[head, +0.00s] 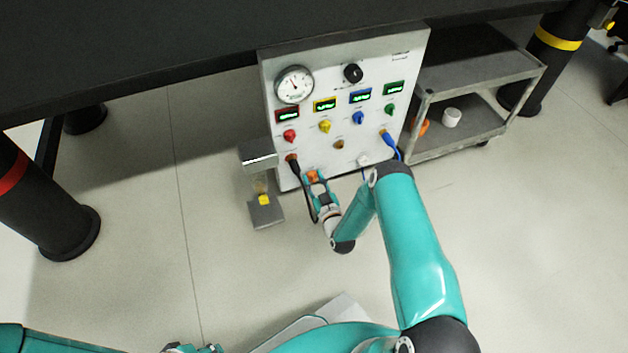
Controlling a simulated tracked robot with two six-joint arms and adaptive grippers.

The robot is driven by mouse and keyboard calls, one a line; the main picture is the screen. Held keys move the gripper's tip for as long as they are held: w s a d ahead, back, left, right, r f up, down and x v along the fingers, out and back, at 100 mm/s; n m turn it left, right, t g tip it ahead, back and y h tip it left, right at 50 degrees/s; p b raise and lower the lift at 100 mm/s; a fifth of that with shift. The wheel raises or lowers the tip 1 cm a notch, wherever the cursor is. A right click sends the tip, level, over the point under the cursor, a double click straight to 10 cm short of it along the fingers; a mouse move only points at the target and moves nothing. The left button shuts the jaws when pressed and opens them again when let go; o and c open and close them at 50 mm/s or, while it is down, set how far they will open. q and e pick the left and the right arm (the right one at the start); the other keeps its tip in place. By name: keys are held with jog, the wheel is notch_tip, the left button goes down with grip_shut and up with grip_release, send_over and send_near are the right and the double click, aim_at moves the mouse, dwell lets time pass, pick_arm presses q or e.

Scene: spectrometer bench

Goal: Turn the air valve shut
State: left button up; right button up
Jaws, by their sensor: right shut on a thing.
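An upright white panel (348,108) stands below the dark bench edge. A small orange handle (312,176) sits low on its front, and I take it to be the air valve. My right gripper (314,180) reaches up to it from below and is shut on it; the fingers partly cover it, so its exact angle cannot be told. A round gauge (294,85) is at the panel's upper left. Part of my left gripper (192,349) shows at the bottom edge, too cut off to tell its jaws.
Red (290,135), yellow (325,126), blue (358,118) and green knobs sit above the handle. A black plug and cable (293,162) are close on its left. A small stand (265,213) is left of the panel. A grey cart (465,140) is right. Front floor is clear.

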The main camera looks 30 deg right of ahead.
jog(key=shift+a+f+n+p, duration=0.1)
jog(key=shift+n+p, duration=0.45)
jog(key=shift+n, duration=2.25)
jog(key=shift+a+f+n+p, duration=0.15)
jog(key=shift+n+p, duration=0.4)
jog(key=shift+n, duration=2.25)
jog(key=shift+a+n+p, duration=0.1)
jog(key=shift+n+p, duration=0.45)
jog(key=shift+n, duration=2.25)
jog(key=o, duration=0.9)
jog(key=shift+o, duration=1.3)
jog(key=shift+d, duration=0.1)
jog(key=shift+d, duration=0.1)
